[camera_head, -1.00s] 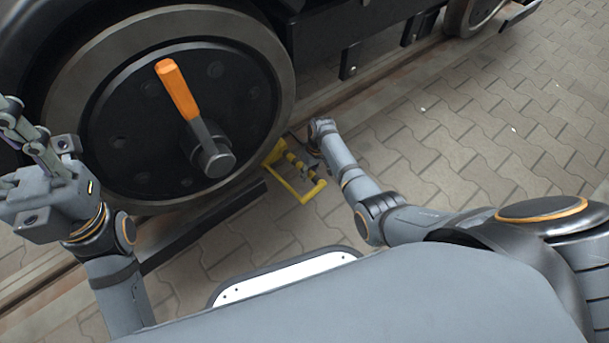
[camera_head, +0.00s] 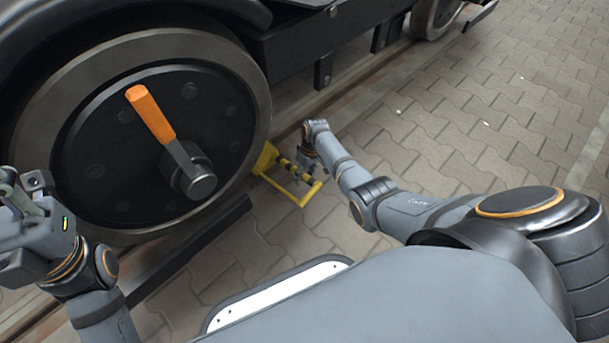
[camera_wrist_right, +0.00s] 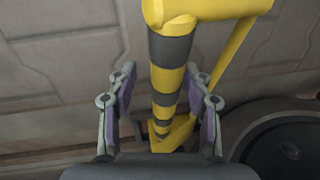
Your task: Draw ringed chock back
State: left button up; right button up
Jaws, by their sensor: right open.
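The yellow chock (camera_head: 264,158) sits low against the right side of the large wheel, on the rail side. Its yellow frame carries a black-and-yellow banded handle bar (camera_head: 298,172). My right gripper (camera_head: 303,165) is down at the handle. In the right wrist view the banded bar (camera_wrist_right: 168,85) runs between the two fingers of my right gripper (camera_wrist_right: 162,95), which are open with space on both sides of the bar. My left gripper (camera_head: 18,205) is raised at the left picture edge, well away from the chock; its fingers are partly cut off.
The large wheel (camera_head: 75,140) with an orange-handled lever (camera_head: 151,114) stands at left. A dark bar (camera_head: 190,245) lies along the ground below it. The block paving (camera_head: 470,140) to the right is clear. A white panel (camera_head: 275,292) shows at the bottom.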

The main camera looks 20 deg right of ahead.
notch_tip(320, 180, up, 12)
jog(key=d, duration=0.2)
jog(key=shift+w, duration=0.3)
jog(key=shift+f, duration=0.15)
